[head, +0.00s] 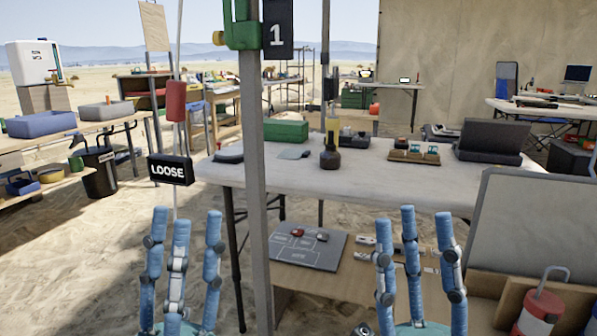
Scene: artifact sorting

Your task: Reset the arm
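My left gripper (186,228) is at the lower left of the head view. Its blue jointed fingers point up, stand apart and hold nothing. My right gripper (412,228) is at the lower right of centre, also with blue fingers pointing up, apart and empty. Both grippers appear in front of the white table (340,175) and low in the view. The arms behind the grippers are cut off by the bottom edge.
A grey post (254,170) rises between the grippers, with a black LOOSE sign (170,169) left of it. A grey panel (535,235) and a red canister (540,312) are at right. Below the table lies a grey board (305,250). Open sand (110,235) is at left.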

